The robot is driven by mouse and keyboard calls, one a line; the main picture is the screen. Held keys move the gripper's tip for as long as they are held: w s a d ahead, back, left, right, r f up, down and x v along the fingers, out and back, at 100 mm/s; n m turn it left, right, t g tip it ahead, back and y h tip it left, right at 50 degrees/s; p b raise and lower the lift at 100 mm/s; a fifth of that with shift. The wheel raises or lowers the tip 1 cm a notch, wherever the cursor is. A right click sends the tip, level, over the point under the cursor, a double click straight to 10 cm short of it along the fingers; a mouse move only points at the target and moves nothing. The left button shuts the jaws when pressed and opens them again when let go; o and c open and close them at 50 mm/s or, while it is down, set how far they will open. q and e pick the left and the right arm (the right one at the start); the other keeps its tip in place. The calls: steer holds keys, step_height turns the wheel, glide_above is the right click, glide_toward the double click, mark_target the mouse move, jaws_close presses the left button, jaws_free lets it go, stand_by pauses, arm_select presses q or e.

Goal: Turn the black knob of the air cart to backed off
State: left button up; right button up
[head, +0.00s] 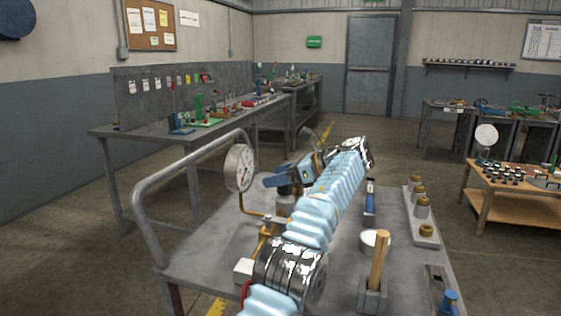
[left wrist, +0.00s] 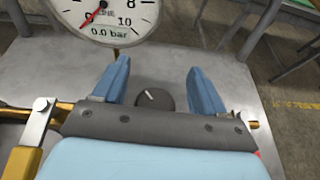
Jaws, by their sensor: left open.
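The air cart (head: 205,215) is a grey metal table with a tubular handle. Its white round gauge (head: 240,168) stands at the left of the cart; in the left wrist view the gauge (left wrist: 103,18) reads 0.0 bar. The black knob (left wrist: 153,99), with a white pointer mark, lies between the two blue fingers of my left gripper (left wrist: 158,68), with clear gaps on both sides. In the head view my left gripper (head: 277,180) is over the cart just right of the gauge, and the knob is mostly hidden there. My right gripper is not in view.
Brass piping (head: 256,214) runs below the gauge. Workbenches stand at the left and right.

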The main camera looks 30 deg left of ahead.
arm_select(q)
steer(key=s+d+r+b, duration=0.2)
steer(key=s+d+r, duration=0.5)
steer(key=s+r, duration=0.3)
steer(key=shift+s+d+r, duration=0.2)
steer(key=shift+s+d, duration=0.1)
steer(key=shift+s, duration=0.65)
